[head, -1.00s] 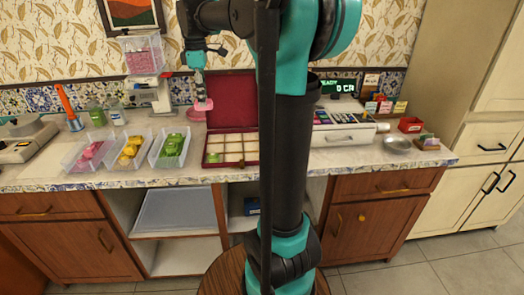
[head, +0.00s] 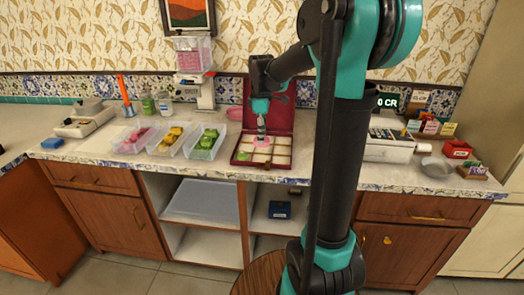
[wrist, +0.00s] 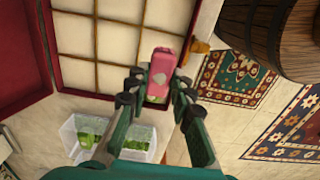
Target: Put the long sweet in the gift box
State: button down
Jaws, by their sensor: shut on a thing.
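My gripper (wrist: 155,100) is shut on a pink long sweet (wrist: 160,68), which has a pale mark on it. The sweet also shows in the head view (head: 262,142), above the gift box. The gift box (head: 236,157) is dark red, with its lid (head: 284,112) standing open at the back. Its pale inside is split into square compartments (wrist: 104,48).
Clear trays of pink (head: 134,140), yellow (head: 170,138) and green sweets (head: 207,143) stand left of the box. A scale with a clear bin (head: 194,55) stands behind. A white machine (head: 388,148), a red box (head: 457,149) and a metal bowl (head: 436,167) are on the right.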

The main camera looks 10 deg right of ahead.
jog(key=shift+f, duration=3.3)
jog(key=shift+f, duration=0.1)
jog(key=c, duration=1.3)
grip_release()
notch_tip(320, 180, up, 12)
jog(key=shift+f, duration=0.15)
jog(key=shift+s, duration=0.15)
jog(key=s+d+f+m+t, duration=0.1)
jog(key=s+f+m, duration=0.3)
jog(key=s+f, duration=0.2)
jog(key=s+d+f+m+t, duration=0.1)
jog(key=s+f+m, duration=0.4)
jog(key=s, duration=0.3)
jog(key=s+d+f+m+t, duration=0.2)
jog(key=s+f+m, duration=0.3)
jog(key=s+f, duration=0.2)
jog(key=shift+s+f, duration=0.35)
jog(key=shift+f, duration=0.1)
